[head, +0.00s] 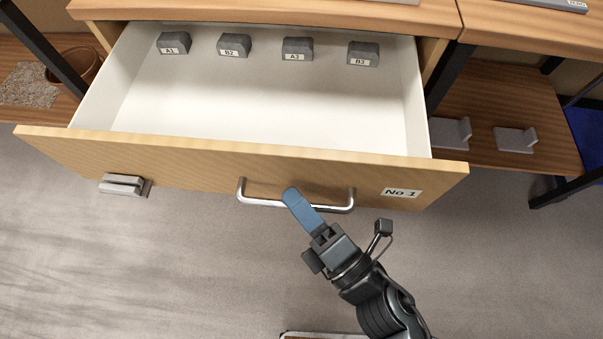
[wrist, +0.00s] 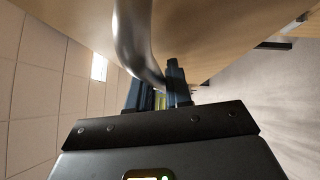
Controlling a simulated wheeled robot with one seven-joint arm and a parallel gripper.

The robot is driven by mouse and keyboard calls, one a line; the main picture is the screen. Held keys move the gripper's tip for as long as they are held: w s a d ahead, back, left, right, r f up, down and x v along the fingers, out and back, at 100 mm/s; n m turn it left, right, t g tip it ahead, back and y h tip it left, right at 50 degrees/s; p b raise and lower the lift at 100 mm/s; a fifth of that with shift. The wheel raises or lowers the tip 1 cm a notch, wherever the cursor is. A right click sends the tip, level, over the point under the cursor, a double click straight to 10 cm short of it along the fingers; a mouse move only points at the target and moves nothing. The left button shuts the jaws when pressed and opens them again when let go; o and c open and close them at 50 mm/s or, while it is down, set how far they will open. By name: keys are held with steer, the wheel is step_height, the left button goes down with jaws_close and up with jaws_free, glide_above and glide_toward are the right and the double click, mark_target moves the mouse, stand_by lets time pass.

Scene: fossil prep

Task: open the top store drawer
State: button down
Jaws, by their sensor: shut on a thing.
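The top store drawer (head: 200,157), with a wooden front labelled No 1 (head: 401,192), is pulled well out in the head view. Its white inside shows. Its curved metal handle (head: 262,202) is on the front and also shows large in the wrist view (wrist: 133,38). My gripper (head: 298,205) is at the handle, right of its middle, with its blue fingers shut on the bar. In the wrist view the fingers (wrist: 160,90) are around the bar's far part. The exact contact is partly hidden.
Several dark labelled blocks (head: 234,45) sit at the back of the drawer. A grey catch (head: 124,185) is on the drawer front at left. Right of the drawer, a lower shelf (head: 500,115) holds two grey brackets. The floor (head: 150,270) in front is mostly clear.

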steer(key=shift+s+f+b, duration=0.1)
steer(key=shift+s+b, duration=0.25)
steer(key=shift+s, duration=1.5)
steer(key=c, duration=1.2)
jaws_free()
steer(key=shift+o, duration=0.2)
steer(key=b+v, duration=0.1)
steer(key=v, duration=0.6)
steer(key=shift+s+d, duration=0.25)
steer(key=shift+s, duration=0.05)
steer(key=s+d+r+m+h+p, duration=0.2)
steer(key=s+d+r+m+h, duration=0.3)
steer(key=d+m, duration=0.4)
steer(key=s+d+r+m+h+p, duration=0.2)
steer(key=s+d+r+m+h, duration=0.3)
steer(key=m, duration=1.4)
steer(key=d+r+h, duration=0.3)
steer(key=d, duration=0.1)
steer(key=shift+s+t+h+p, duration=0.15)
steer(key=shift+t+h+p, duration=0.15)
steer(key=shift+t, duration=0.1)
